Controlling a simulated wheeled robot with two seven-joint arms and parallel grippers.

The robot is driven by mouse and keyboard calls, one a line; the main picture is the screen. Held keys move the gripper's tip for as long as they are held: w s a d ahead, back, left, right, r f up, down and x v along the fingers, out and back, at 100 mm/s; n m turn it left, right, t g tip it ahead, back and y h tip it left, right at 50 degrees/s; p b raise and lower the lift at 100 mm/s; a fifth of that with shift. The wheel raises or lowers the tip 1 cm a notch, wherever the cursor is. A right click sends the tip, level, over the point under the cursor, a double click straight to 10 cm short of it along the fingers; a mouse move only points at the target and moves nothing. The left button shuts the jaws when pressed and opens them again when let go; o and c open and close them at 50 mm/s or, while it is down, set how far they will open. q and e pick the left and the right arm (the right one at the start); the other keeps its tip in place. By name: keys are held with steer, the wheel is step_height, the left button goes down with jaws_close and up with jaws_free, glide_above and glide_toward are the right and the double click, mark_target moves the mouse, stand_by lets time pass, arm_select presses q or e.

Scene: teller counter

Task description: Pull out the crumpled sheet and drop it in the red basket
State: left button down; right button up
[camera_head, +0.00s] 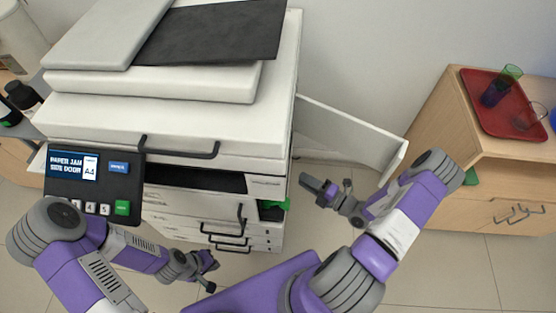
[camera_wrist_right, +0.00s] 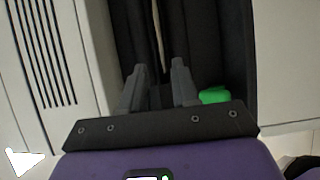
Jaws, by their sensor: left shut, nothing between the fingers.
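A white printer (camera_head: 200,125) stands in front of me with its side door (camera_head: 350,130) swung open on the right. In the right wrist view a dark slot (camera_wrist_right: 205,45) opens ahead of my right gripper. A thin pale strip (camera_wrist_right: 158,22) shows inside it, perhaps the edge of the crumpled sheet. My right gripper (camera_head: 312,190) is beside the printer's right side; in its wrist view (camera_wrist_right: 158,72) the fingers are apart with nothing clearly between them. My left gripper (camera_head: 211,274) is shut and empty, low before the printer's drawers. I see no red basket.
A green lever (camera_wrist_right: 213,95) is right of the right fingers; green also shows at the printer's side (camera_head: 274,204). The panel (camera_head: 95,185) reads "PAPER JAM SIDE DOOR". A wooden cabinet (camera_head: 470,185) at right bears a red tray (camera_head: 480,95) with glasses.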

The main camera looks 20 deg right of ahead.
steer(key=x, duration=0.9)
steer(key=shift+a+b, duration=0.25)
steer(key=shift+b, duration=0.15)
steer(key=shift+c, duration=0.2)
jaws_close()
steer(key=shift+p, duration=0.3)
